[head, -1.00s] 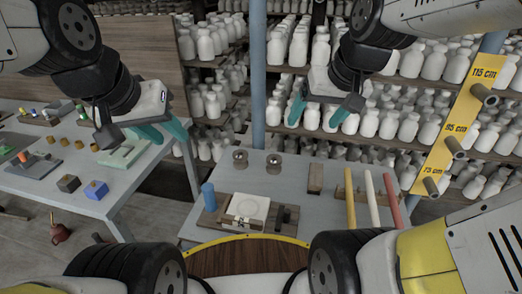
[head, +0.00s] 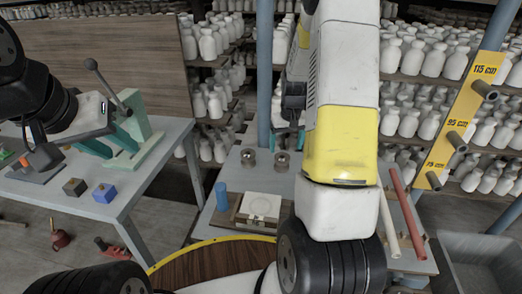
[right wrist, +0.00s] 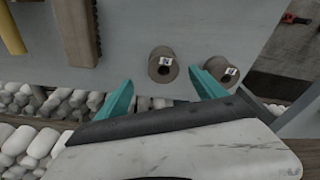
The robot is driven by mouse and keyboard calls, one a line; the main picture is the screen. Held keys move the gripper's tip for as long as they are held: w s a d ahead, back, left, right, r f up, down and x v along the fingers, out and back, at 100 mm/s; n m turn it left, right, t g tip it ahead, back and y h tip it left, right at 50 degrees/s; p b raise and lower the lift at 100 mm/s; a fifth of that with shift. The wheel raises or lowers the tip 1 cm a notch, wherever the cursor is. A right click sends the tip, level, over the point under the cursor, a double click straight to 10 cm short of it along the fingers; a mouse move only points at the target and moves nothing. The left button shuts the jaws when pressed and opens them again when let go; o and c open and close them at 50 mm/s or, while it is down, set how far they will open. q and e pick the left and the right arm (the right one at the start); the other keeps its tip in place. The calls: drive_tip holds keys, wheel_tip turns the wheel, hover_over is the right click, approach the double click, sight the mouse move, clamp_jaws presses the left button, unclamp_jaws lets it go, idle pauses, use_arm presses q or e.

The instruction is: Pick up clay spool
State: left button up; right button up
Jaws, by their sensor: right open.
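Two grey-brown spools stand side by side at the back of the near table, a left one (head: 248,157) and a right one (head: 282,161). Each has a small label; I cannot read which is the clay spool. In the right wrist view one spool (right wrist: 162,65) lies between and just beyond the fingertips of my open right gripper (right wrist: 160,88), not touching. The other spool (right wrist: 220,69) is beside the right fingertip. In the head view my right arm mostly hides that gripper. My left gripper (head: 108,142) is open by the green lever stand (head: 145,130) on the left table.
A white bar (head: 390,222) and a red bar (head: 407,212) lie to the right. Shelves of white bottles (head: 430,62) stand behind. A grey bin (head: 485,262) is at right.

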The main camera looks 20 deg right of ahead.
sight(282, 156)
drive_tip(key=f, duration=0.2)
drive_tip(key=w+f, duration=0.1)
drive_tip(key=f, duration=0.5)
drive_tip(key=shift+w+a+f, duration=0.1)
drive_tip(key=shift+w+a, duration=0.2)
drive_tip(key=c, duration=1.7)
